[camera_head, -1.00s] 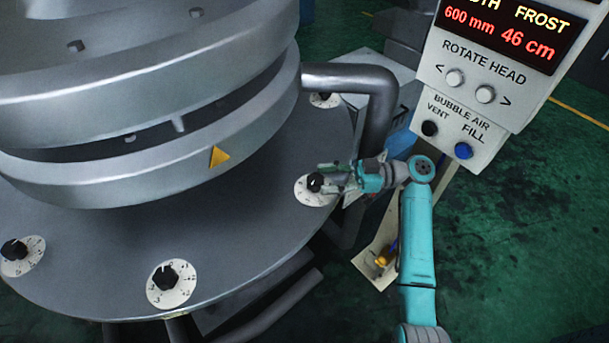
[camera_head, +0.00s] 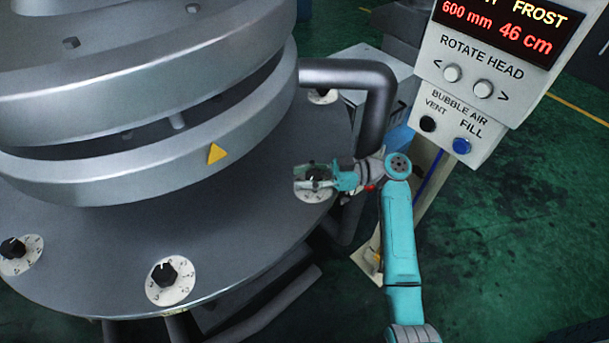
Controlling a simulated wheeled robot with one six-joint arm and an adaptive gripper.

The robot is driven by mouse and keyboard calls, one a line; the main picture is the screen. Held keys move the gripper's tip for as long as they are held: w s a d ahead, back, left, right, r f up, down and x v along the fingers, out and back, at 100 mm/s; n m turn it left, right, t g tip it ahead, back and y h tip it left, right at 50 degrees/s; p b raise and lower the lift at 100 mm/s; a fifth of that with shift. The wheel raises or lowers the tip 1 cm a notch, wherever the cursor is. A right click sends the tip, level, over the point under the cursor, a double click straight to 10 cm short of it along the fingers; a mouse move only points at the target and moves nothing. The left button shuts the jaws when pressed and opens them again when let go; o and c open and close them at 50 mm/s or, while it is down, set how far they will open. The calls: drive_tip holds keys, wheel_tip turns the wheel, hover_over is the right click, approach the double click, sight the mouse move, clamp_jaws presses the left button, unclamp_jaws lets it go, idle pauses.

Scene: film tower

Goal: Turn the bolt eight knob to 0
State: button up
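Several black knobs on white numbered dials sit around the rim of the round grey plate (camera_head: 230,235). I cannot read which one is bolt eight. My gripper (camera_head: 312,178) is over the dial (camera_head: 314,195) at the plate's right edge, with its fingers around or just above that dial's black knob, which is mostly hidden. I cannot tell whether the fingers touch the knob. Another black knob (camera_head: 164,274) stands on the front dial, and one more knob (camera_head: 13,248) on the left dial. Part of a further dial (camera_head: 322,97) shows at the back, below the bent pipe.
A large round metal head with an orange triangle (camera_head: 216,153) stands over the plate. A thick bent pipe (camera_head: 377,100) rises close behind my gripper. A control panel (camera_head: 470,95) with buttons and a red display hangs at upper right. Green floor lies open at right.

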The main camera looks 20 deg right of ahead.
drive_tip(key=shift+m+t, duration=0.3)
drive_tip(key=shift+t, duration=0.1)
drive_tip(key=m+t+h, duration=0.1)
drive_tip(key=t, duration=0.1)
drive_tip(key=m+t+h, duration=0.1)
drive_tip(key=t, duration=0.1)
drive_tip(key=shift+w+d+f+m, duration=0.1)
drive_tip(key=shift+w+d+m, duration=0.05)
drive_tip(key=shift+m, duration=0.25)
drive_tip(key=m+t+h, duration=0.4)
drive_tip(key=t+h, duration=0.1)
drive_tip(key=shift+w+d+m, duration=0.3)
drive_tip(key=shift+w, duration=0.05)
drive_tip(key=m+t+h, duration=0.1)
drive_tip(key=h, duration=0.1)
drive_tip(key=m+t+h, duration=0.1)
drive_tip(key=h, duration=0.1)
drive_tip(key=m+h, duration=0.2)
drive_tip(key=shift+w+d+t, duration=0.2)
drive_tip(key=shift+d+t, duration=0.15)
drive_tip(key=shift+t, duration=0.05)
drive_tip(key=shift+h, duration=0.3)
drive_tip(key=shift+d+m+h, duration=0.15)
drive_tip(key=shift+m+h, duration=0.6)
drive_tip(key=shift+h, duration=0.3)
drive_tip(key=shift+d+m+h, duration=0.15)
drive_tip(key=shift+m+h, duration=0.6)
drive_tip(key=shift+h, duration=0.3)
drive_tip(key=o, duration=1)
drive_tip(key=shift+c, duration=0.2)
